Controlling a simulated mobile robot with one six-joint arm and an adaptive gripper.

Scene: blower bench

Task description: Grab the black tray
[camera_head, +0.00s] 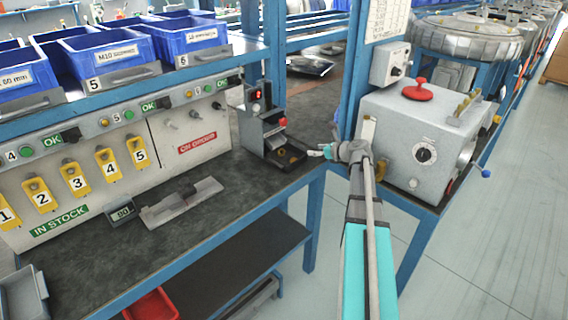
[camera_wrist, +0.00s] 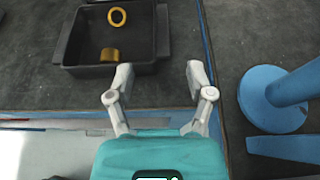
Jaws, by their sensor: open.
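The black tray (camera_wrist: 85,71) lies on the dark bench top in the upper left of the wrist view. A brass ring (camera_wrist: 117,17) and a short brass cylinder (camera_wrist: 110,55) are inside it. My gripper (camera_wrist: 160,76) is open, with its fingers spread near the tray's front right corner. The left fingertip overlaps the tray's front wall in the picture, and the right fingertip is to the right of the tray. Nothing is between the fingers. In the head view my gripper (camera_head: 328,151) is right of the tray (camera_head: 297,161), which sits at the small grey station.
The grey station (camera_head: 256,134) stands behind the tray. A blue post (camera_wrist: 275,88) rises close to the right of my gripper. A grey machine with a red knob (camera_head: 418,91) stands further right. A grey bracket (camera_head: 182,203) lies left on the bench.

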